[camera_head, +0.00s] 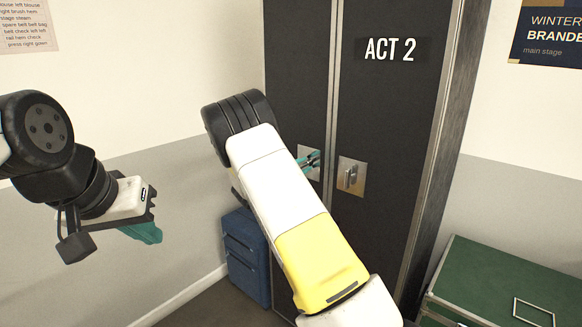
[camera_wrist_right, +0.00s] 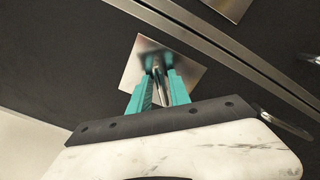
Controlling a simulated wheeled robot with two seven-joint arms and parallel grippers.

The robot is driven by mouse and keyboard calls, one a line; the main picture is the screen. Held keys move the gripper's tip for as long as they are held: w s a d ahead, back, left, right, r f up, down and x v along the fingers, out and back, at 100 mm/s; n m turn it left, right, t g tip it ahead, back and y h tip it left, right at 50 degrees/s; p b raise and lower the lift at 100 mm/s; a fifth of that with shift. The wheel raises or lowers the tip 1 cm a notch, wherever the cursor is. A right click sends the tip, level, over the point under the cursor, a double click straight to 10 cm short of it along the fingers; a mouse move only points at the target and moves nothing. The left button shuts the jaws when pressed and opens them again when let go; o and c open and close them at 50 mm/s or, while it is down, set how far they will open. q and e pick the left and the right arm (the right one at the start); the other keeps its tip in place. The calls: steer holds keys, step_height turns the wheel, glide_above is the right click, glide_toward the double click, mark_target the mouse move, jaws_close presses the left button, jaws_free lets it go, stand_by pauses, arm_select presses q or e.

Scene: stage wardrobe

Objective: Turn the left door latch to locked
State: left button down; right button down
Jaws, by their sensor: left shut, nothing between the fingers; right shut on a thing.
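The left door latch has a square metal plate (camera_head: 315,174) on the left door of the dark wardrobe (camera_head: 390,110). In the right wrist view the plate (camera_wrist_right: 190,72) shows behind my fingers, with the latch's thin metal turn piece (camera_wrist_right: 157,72) between them. My right gripper (camera_head: 316,159) is shut on this turn piece; its teal fingers also show in the right wrist view (camera_wrist_right: 160,88). The fingers and my right arm hide part of the latch in the head view. My left gripper (camera_head: 146,234) is shut and empty, off to the left, away from the wardrobe.
The right door has its own latch plate (camera_head: 351,177), close to the right of my right gripper. A blue case (camera_head: 245,255) stands on the floor left of the wardrobe. A green-topped case (camera_head: 495,285) stands at lower right. A sign reading ACT 2 (camera_head: 390,50) is on the right door.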

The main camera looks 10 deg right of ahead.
steer(key=m, duration=0.3)
steer(key=shift+f+m, duration=0.1)
steer(key=shift+m, duration=0.2)
steer(key=shift+f+m, duration=0.15)
steer(key=shift+m, duration=1.85)
steer(key=c, duration=1.5)
jaws_free()
steer(key=v, duration=0.7)
steer(key=shift+s+a, duration=0.3)
